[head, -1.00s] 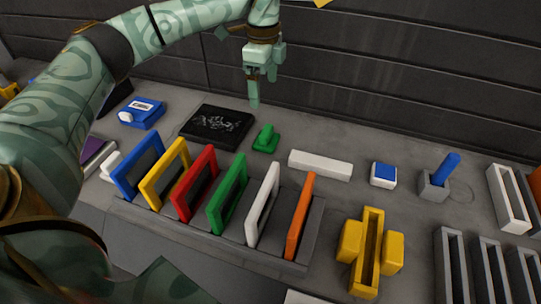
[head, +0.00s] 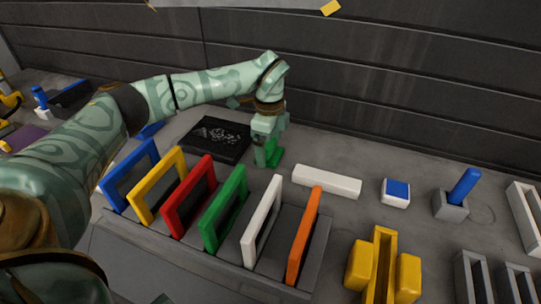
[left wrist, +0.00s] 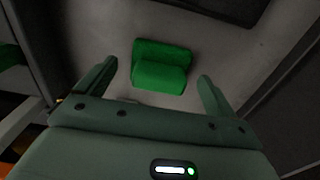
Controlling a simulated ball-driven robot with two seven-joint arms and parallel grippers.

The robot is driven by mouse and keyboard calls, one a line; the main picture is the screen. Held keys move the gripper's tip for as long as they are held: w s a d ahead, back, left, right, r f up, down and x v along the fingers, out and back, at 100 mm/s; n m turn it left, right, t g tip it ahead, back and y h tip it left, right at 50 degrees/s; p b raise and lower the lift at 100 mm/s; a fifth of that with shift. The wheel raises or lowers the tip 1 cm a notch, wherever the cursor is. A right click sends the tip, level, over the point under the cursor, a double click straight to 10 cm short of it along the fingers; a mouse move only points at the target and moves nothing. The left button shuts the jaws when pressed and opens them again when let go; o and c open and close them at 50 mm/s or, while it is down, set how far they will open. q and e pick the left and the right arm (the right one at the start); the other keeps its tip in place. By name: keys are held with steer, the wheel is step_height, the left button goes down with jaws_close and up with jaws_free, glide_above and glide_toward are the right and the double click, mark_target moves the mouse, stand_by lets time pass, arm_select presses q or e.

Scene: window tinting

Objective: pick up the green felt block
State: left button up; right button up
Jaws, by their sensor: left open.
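The green felt block (left wrist: 160,68) lies on the grey bench, and in the left wrist view it shows between and just beyond my two fingers. In the head view only part of the block (head: 275,156) shows beside the fingers, and the rest is hidden behind them. My left gripper (head: 268,158) points down over the block. In the left wrist view the left gripper (left wrist: 158,80) is open, with clear gaps between each finger and the block. My right gripper is not in view.
A grey rack (head: 193,249) with upright coloured frames stands in front of the block. A black mat (head: 214,140) lies to its left and a white bar (head: 326,181) to its right. A dark panelled wall (head: 400,85) rises behind the bench.

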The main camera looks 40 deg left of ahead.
arm_select(q)
step_height(320, 180, down, 2)
steer(key=shift+r, duration=0.1)
steer(key=shift+c, duration=0.6)
steer(key=c, duration=1)
step_height(320, 180, up, 10)
steer(key=p, duration=0.3)
